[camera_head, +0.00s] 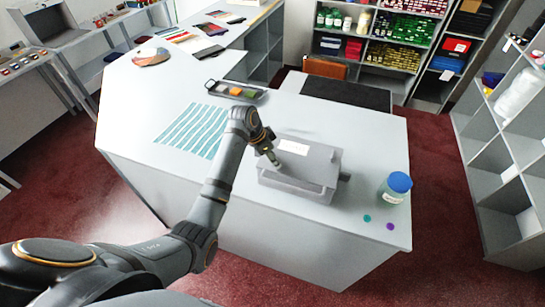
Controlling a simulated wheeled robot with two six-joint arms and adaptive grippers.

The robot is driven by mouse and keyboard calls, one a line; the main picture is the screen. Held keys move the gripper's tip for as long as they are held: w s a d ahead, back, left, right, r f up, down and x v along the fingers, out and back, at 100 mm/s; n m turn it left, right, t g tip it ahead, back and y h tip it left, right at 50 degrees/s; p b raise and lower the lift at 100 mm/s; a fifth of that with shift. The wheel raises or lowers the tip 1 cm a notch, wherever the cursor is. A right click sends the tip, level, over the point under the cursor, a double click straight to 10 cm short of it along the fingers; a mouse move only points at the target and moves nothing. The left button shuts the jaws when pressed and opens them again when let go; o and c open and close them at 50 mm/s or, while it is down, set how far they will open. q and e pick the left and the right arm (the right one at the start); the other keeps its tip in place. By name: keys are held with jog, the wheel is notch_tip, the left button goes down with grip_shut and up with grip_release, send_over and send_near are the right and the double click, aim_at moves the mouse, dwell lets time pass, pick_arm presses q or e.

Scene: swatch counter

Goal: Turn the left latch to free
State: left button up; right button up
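A grey box (318,160) with a white label on its lid stands on the white counter. A bar-like handle (298,187) runs along its front. A dark knob or latch part (344,177) sticks out at its right end. My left gripper (275,160) points down at the box's left end, at or just above the lid's left edge. I cannot tell whether it touches. The left latch is not clearly visible; my gripper and wrist cover that area. The fingers are too small to tell if they are open or shut. My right gripper is not in view.
A jar with a blue lid (395,187) and teal (367,218) and purple (390,226) discs lie to the right of the box. A dark tray (214,89) of coloured pieces and a striped teal swatch (185,131) are behind and left. A dark mat (345,93) lies behind the box.

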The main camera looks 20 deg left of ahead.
pick_arm(q)
jog(key=n, duration=0.2)
jog(key=n+t+y, duration=0.1)
jog(key=n, duration=0.1)
jog(key=shift+s+d+n, duration=0.1)
jog(key=shift+d+n, duration=0.1)
jog(key=shift+n, duration=0.1)
jog(key=n+y, duration=0.1)
jog(key=n, duration=0.3)
jog(key=shift+t+y, duration=0.3)
jog(key=shift+y, duration=0.1)
jog(key=shift+n, duration=0.3)
jog(key=o, duration=1.2)
jog(key=shift+c, duration=0.2)
jog(key=shift+r, duration=0.25)
notch_tip(320, 180, up, 10)
jog(key=shift+f, duration=0.25)
